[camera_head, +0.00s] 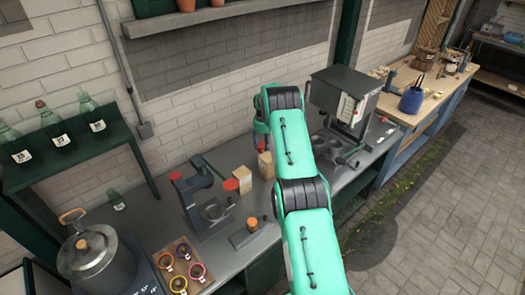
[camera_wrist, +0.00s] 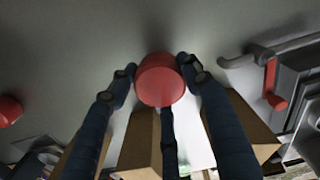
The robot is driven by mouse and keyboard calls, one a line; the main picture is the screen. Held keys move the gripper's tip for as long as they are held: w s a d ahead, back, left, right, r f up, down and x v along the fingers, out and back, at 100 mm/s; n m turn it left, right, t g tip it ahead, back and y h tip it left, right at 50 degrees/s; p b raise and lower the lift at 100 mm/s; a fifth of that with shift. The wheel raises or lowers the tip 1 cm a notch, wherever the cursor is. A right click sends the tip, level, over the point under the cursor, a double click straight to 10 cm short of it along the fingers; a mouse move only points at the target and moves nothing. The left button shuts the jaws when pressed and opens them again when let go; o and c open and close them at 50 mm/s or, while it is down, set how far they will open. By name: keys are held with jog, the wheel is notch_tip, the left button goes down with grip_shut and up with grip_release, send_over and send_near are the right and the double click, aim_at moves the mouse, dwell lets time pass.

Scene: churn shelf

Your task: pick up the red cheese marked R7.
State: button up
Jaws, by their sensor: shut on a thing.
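In the wrist view a red round cheese (camera_wrist: 160,82) sits between the dark blue fingers of my gripper (camera_wrist: 157,72), which is shut on it. One finger is at its left, one at its right, and a third shows below it. No R7 mark can be read on it. Another red round thing (camera_wrist: 9,110) lies at the left edge of the wrist view, apart from the fingers. In the head view my arm hides most of my gripper; a red patch (camera_head: 262,142) shows beside the arm.
Tan blocks (camera_wrist: 142,145) stand close to the fingers; one tan block (camera_head: 265,165) shows on the counter in the head view. A machine with a red handle (camera_wrist: 272,84) is at right. A dark press (camera_head: 192,195) and a metal pot (camera_head: 97,258) stand left along the counter.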

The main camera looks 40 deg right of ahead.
aim_at(263, 144)
jog(key=shift+r+b, duration=0.3)
jog(key=shift+r, duration=2.8)
